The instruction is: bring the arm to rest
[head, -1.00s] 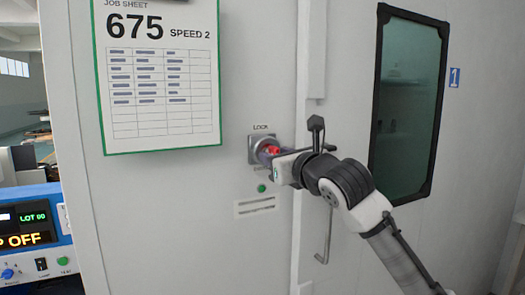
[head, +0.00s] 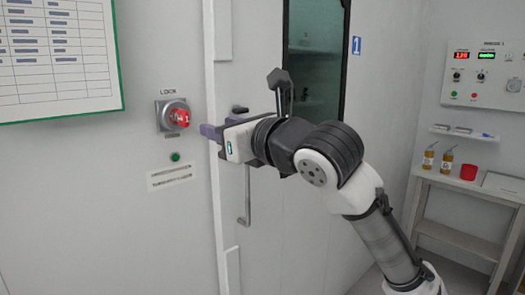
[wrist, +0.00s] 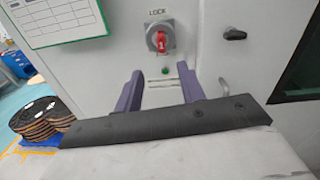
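My gripper (head: 212,132) is in front of the grey wall, to the right of the red lock knob (head: 178,118), and is apart from it. In the wrist view, my gripper's two purple fingers (wrist: 159,88) stand wide apart with nothing between them. The red knob also shows in the wrist view (wrist: 162,42), on its grey plate under the word LOCK, beyond the fingertips. My arm is bent, reaching in from the lower right in the head view.
A door handle (head: 246,190) hangs beside my gripper, and a dark window (head: 315,60) is behind my arm. At right, a bench (head: 455,189) holds bottles and a red cup (head: 468,172) below a control panel (head: 488,75). Reels (wrist: 35,118) lie at left in the wrist view.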

